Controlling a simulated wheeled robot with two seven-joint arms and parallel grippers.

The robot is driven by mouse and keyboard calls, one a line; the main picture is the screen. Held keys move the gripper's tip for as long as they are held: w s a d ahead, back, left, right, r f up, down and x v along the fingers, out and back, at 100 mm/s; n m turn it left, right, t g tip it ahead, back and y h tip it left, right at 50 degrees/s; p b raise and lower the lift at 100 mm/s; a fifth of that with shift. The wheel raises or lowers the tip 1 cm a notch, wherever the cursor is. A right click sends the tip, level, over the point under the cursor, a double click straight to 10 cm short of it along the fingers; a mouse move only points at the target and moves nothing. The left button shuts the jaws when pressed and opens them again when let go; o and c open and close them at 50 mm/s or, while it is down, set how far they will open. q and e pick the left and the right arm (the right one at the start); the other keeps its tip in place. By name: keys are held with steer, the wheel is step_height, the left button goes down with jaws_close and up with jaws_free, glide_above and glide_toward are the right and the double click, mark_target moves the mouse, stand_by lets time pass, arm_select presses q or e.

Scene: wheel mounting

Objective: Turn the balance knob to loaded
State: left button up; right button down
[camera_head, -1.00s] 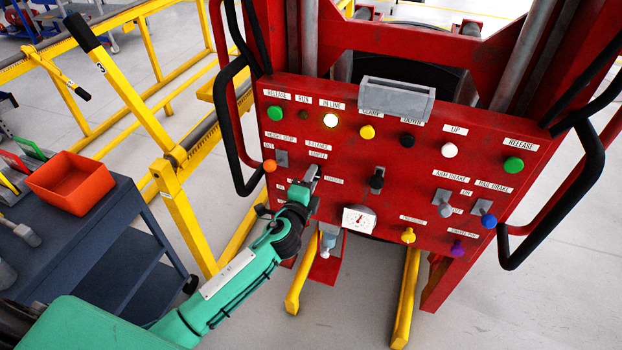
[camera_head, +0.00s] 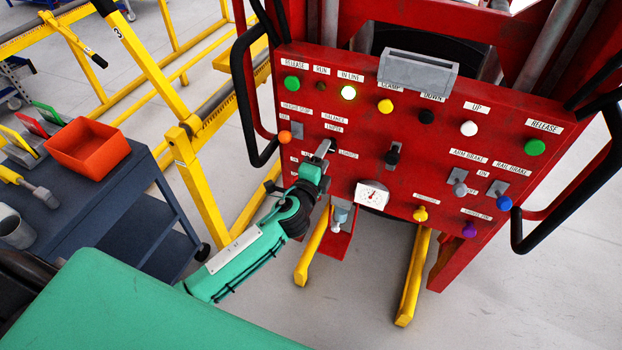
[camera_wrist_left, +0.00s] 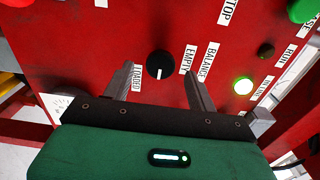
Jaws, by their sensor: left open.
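The balance knob (camera_wrist_left: 159,64) is a round black dial with a white pointer line on the red panel (camera_wrist_left: 100,35). In the left wrist view its pointer line points toward the bottom of the picture. The LOADED label (camera_wrist_left: 138,78) is left of the knob and the EMPTY label (camera_wrist_left: 190,58) is right of it. My left gripper (camera_wrist_left: 160,72) is open, with one finger on each side of the knob; I cannot tell whether they touch it. In the head view my left gripper (camera_head: 324,149) is at the panel and hides the knob. My right gripper is not in view.
Other controls surround it, including a lit button (camera_head: 348,93), a black switch (camera_head: 392,156) and a white gauge (camera_head: 371,195). A black handle bar (camera_head: 243,100) stands left of the panel. A dark cart with an orange bin (camera_head: 90,150) is farther left.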

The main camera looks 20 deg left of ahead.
arm_select(q)
steer(key=s+b, duration=0.2)
steer(key=s, duration=0.9)
steer(key=shift+s+a, duration=0.2)
steer(key=shift+s, duration=0.2)
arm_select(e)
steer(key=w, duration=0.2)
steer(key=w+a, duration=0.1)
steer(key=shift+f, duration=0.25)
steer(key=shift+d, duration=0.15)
